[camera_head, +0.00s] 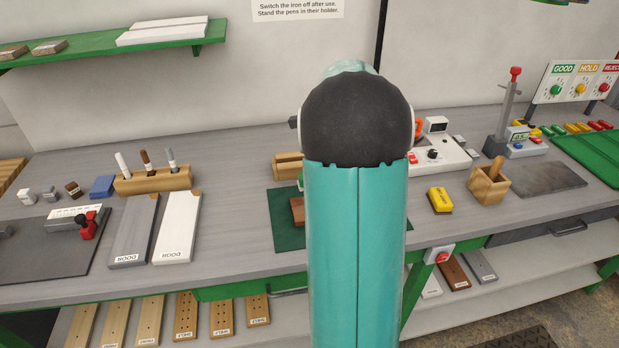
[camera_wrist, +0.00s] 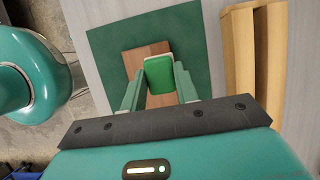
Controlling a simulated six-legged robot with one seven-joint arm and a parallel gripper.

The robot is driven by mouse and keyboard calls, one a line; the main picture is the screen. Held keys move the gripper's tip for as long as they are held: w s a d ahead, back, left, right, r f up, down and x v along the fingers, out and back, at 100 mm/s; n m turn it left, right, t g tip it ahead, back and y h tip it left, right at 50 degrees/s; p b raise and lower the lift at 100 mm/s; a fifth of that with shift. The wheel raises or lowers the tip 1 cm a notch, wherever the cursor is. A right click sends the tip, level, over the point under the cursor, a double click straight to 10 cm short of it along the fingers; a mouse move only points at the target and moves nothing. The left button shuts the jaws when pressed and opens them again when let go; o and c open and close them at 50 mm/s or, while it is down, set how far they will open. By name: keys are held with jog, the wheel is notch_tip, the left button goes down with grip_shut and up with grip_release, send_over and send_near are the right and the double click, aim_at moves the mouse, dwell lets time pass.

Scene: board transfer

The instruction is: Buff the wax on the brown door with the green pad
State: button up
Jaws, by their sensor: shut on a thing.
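In the wrist view the brown door (camera_wrist: 133,54) lies flat on a dark green mat (camera_wrist: 105,42). The green pad (camera_wrist: 160,74) is between the fingers of my gripper (camera_wrist: 161,84), which is shut on it. The pad is over the right part of the door; I cannot tell whether it touches the surface. No wax can be made out on the door. In the head view my arm hides most of this spot; a piece of the brown door (camera_head: 297,212) and the mat (camera_head: 287,237) show at its left side.
A wooden holder (camera_wrist: 238,62) stands right of the mat in the wrist view. In the head view, grey and white doors (camera_head: 177,228) lie to the left. A yellow block (camera_head: 439,200) and a wooden box (camera_head: 489,185) stand to the right. Bare bench lies between the white door and mat.

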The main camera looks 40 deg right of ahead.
jog(key=shift+r, duration=1.35)
jog(key=shift+s, duration=0.1)
